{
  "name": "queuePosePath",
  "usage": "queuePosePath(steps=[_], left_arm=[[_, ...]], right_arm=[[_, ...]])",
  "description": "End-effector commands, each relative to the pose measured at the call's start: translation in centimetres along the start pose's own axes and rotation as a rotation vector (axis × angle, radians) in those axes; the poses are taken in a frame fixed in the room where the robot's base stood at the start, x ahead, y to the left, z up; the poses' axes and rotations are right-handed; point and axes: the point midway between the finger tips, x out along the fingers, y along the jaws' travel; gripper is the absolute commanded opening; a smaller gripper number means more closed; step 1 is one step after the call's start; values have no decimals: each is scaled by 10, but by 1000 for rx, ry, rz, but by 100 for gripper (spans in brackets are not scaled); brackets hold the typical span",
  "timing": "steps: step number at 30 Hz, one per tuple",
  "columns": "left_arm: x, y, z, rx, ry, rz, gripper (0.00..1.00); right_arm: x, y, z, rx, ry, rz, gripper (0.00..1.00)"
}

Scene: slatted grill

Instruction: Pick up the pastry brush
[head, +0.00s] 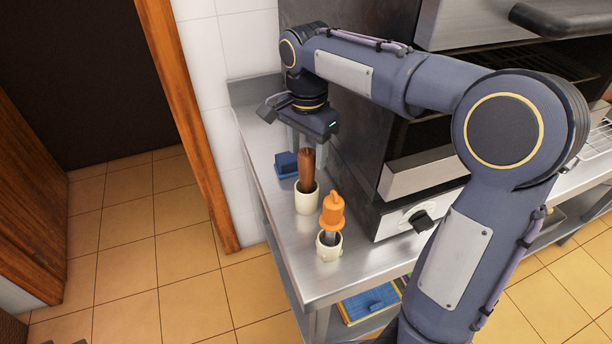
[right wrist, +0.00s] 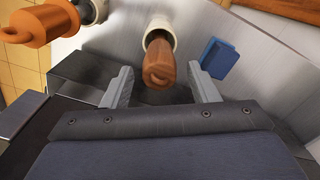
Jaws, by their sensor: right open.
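A brown wooden handle (head: 306,170) stands upright in a white cup (head: 307,199) on the steel counter. Its lower end is hidden in the cup, so I cannot confirm that it is the pastry brush. An orange-handled tool (head: 333,211) stands in a second white cup (head: 329,247), nearer the front; its working end is also hidden. My right gripper (head: 304,142) points down just above and behind the brown handle. In the right wrist view, the open right gripper (right wrist: 162,88) has the brown handle (right wrist: 159,66) between its fingers, with gaps on both sides. My left gripper is not in view.
A small blue block (head: 286,163) lies on the counter (head: 283,225) behind the cups. A steel oven (head: 355,130) stands close on the right. A white tiled wall is at the back left. The counter's left and front edges are near the cups.

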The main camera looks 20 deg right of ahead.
Motion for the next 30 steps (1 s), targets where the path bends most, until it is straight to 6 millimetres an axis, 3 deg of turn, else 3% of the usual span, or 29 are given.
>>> queuePosePath(steps=[6,14,25,30], left_arm=[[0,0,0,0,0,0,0],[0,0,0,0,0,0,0],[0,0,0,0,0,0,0],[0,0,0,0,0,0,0]], right_arm=[[28,1,0,1,0,2,54],[31,0,0,0,0,0,54],[31,0,0,0,0,0,7],[31,0,0,0,0,0,5]])
